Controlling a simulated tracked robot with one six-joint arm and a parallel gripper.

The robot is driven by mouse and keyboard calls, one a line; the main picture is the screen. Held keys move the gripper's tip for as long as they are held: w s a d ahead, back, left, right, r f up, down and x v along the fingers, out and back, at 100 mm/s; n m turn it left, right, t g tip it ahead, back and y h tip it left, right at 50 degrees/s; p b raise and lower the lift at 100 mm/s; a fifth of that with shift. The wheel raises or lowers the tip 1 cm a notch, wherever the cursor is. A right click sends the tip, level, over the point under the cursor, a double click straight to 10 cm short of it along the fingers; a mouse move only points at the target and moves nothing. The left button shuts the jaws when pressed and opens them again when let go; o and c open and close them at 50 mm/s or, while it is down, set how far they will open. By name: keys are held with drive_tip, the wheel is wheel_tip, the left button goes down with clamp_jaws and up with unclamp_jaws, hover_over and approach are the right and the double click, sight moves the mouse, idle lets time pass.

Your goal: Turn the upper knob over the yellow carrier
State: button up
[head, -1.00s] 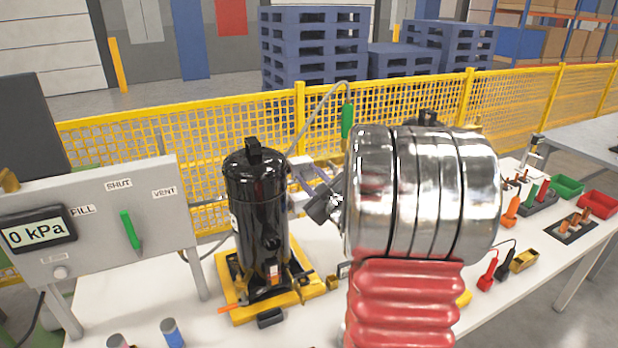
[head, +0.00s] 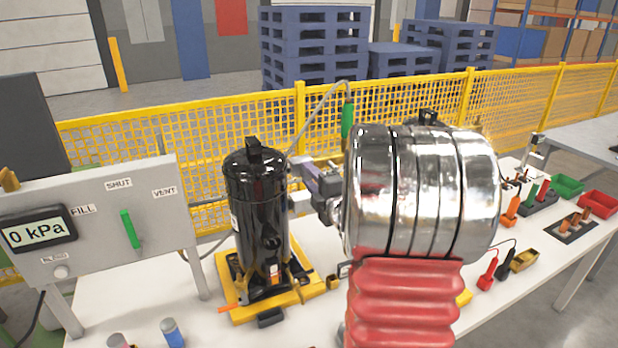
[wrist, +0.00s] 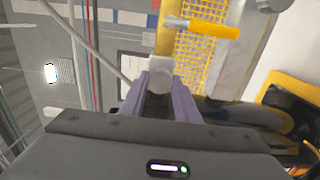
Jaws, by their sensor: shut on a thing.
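The yellow carrier (head: 312,290) sits on the white bench, with a black upright compressor (head: 255,205) on it. My gripper (head: 298,166) is just right of the compressor's upper part, well above the carrier. In the wrist view, the purple fingers of my gripper (wrist: 160,92) are shut on a pale grey round piece, which looks like the upper knob (wrist: 160,80). The fingers cover its sides, and its turn angle cannot be read. In the head view my large silver and red arm hides what lies behind it.
A grey panel (head: 95,240) at the left has a green lever (head: 130,230) and a display (head: 38,233) reading 0 kPa. A yellow mesh fence (head: 400,98) runs behind the bench. A yellow handle (wrist: 212,29) is close beyond my fingertips. Red and green bins stand at the right.

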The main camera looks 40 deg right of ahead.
drive_tip(key=shift+a+f+n, duration=0.1)
drive_tip(key=shift+f+n, duration=0.05)
drive_tip(key=shift+n, duration=0.6)
drive_tip(key=shift+a+f+n, duration=0.1)
drive_tip(key=shift+n, duration=0.65)
drive_tip(key=o, duration=0.7)
drive_tip(key=shift+c, duration=0.2)
drive_tip(key=o, duration=0.4)
drive_tip(key=shift+d+r, duration=0.1)
drive_tip(key=v, duration=1.3)
drive_tip(key=shift+s, duration=0.4)
